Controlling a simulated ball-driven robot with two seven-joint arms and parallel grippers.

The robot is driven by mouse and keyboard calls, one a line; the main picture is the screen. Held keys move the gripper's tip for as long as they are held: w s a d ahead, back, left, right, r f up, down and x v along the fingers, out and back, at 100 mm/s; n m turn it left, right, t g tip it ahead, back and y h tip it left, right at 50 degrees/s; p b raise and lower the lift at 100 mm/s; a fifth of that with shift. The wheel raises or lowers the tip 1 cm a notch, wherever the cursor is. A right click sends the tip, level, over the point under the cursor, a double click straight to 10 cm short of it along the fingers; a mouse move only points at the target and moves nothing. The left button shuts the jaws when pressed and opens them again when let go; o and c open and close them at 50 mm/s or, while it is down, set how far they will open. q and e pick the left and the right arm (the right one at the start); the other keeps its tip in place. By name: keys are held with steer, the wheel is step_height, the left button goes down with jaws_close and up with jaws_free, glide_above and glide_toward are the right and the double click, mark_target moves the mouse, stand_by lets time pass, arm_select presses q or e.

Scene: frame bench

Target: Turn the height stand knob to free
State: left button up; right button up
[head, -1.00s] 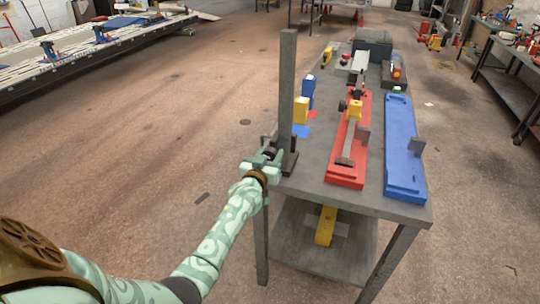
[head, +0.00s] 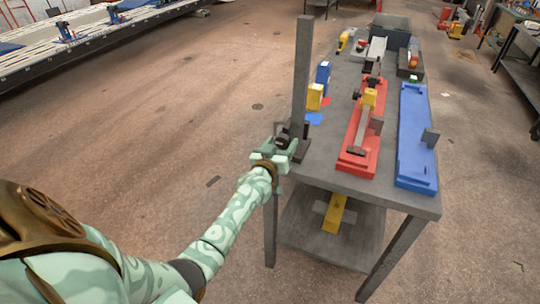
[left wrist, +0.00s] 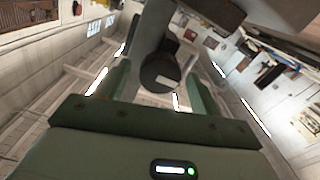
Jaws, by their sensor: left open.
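The height stand (head: 302,80) is a tall grey post on a dark foot at the near left corner of the bench. Its dark round knob (head: 282,141) is on the near left side of the post, low down. In the left wrist view the knob (left wrist: 160,73) has a pale mark on its face. My left gripper (head: 275,152) is at the knob, open. In the left wrist view its two green fingers (left wrist: 160,88) stand on either side of the knob, with gaps visible. Contact cannot be told. My right gripper is not in view.
The bench (head: 335,178) holds a red fixture (head: 357,160) and a blue fixture (head: 416,180) right of the stand. Yellow (head: 314,97) and blue (head: 323,75) blocks stand behind the post. Open floor (head: 170,110) lies left of the bench.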

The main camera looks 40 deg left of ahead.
arm_select(q)
steer(key=p+v, duration=0.3)
steer(key=v, duration=1.1)
steer(key=shift+s, duration=0.4)
